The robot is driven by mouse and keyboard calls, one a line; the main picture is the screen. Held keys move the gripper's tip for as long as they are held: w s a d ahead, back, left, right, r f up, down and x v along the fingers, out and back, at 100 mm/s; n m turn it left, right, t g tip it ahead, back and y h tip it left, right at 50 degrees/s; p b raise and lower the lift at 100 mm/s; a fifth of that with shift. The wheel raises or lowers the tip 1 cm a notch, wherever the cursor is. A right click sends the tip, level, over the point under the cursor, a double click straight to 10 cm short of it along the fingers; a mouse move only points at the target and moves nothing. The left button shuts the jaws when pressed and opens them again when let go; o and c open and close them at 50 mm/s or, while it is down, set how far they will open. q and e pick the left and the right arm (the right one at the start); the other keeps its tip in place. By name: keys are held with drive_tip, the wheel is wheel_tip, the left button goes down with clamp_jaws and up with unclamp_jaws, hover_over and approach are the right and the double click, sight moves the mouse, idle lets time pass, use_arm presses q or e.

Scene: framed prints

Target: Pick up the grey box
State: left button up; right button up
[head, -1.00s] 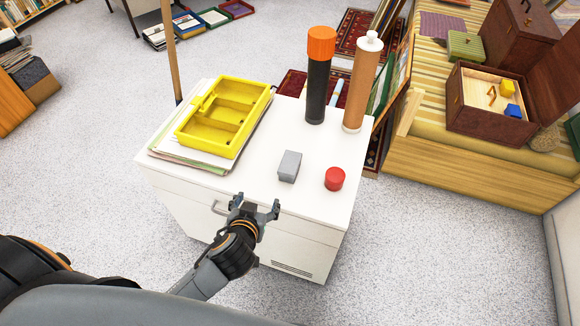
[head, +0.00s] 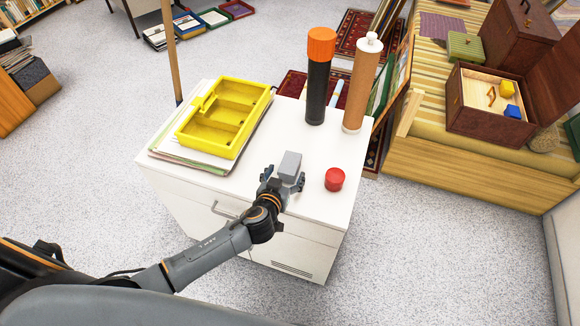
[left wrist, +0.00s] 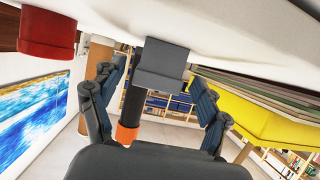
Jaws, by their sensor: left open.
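The small grey box (head: 290,165) stands on the white cabinet top (head: 225,190), left of a red cylinder (head: 334,179). My left gripper (head: 283,178) is open, low over the cabinet's front edge, with its fingertips on either side of the box's near part. In the left wrist view, which is upside down, the grey box (left wrist: 164,62) shows between the two spread fingers, with a gap on each side. The box's lower near part is hidden by the gripper in the head view. My right gripper is not in view.
A yellow tray (head: 222,118) lies on papers at the left of the top. A black tube with an orange cap (head: 318,80) and a brown tube with a white cap (head: 360,85) stand behind. The top between tray and box is clear.

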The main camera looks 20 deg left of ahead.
sight(290, 166)
use_arm(q)
drive_tip(key=x, duration=0.4)
drive_tip(key=shift+w+d+r, duration=0.1)
drive_tip(key=shift+w+d, duration=0.05)
drive_tip(key=shift+w, duration=0.05)
drive_tip(key=shift+c, duration=0.3)
drive_tip(key=c, duration=1.3)
drive_tip(key=shift+o, duration=0.2)
drive_tip(key=shift+r, duration=0.1)
